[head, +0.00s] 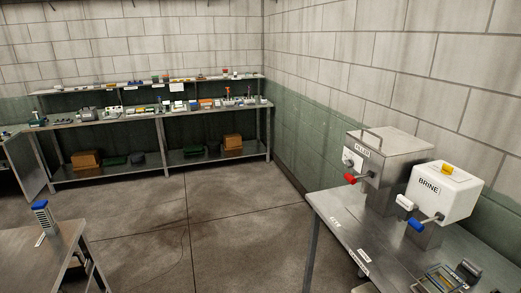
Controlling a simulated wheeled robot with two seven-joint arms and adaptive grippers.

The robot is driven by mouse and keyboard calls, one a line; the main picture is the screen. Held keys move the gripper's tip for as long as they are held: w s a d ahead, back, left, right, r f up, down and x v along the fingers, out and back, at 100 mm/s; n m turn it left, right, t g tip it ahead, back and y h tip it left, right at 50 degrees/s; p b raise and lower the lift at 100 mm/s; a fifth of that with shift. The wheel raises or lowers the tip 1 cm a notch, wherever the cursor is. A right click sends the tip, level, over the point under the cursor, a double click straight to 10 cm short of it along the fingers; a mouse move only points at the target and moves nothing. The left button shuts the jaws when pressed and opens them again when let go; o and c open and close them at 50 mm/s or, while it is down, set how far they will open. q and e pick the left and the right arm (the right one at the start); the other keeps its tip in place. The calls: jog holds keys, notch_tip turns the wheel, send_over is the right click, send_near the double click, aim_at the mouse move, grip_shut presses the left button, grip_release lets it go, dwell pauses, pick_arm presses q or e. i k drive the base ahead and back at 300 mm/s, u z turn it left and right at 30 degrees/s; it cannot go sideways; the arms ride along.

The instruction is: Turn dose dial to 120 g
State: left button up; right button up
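A grey metal machine (390,158) with a label that seems to read FILLER stands on the metal table (325,222) at the right. A pale round dial (351,158) sits on its left-hand face, above a red-ended handle (351,179). This may be the dose dial; its markings and setting are too small to read. A white machine (447,192) labelled BRINE stands next to it, with a yellow part on top, a white part in front and a blue-ended handle (416,225). Neither of my grippers shows in the head view.
A small device (458,279) lies at the table's front right. A long shelved bench (165,168) with many small items stands along the back wall. A low table (45,245) with a blue-topped device is at left. The floor between is clear.

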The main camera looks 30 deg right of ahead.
aim_at(350, 164)
jog(key=u, duration=0.25)
jog(key=i, duration=1.9)
jog(key=z, duration=0.75)
jog(key=i, duration=1)
jog(key=z, duration=0.95)
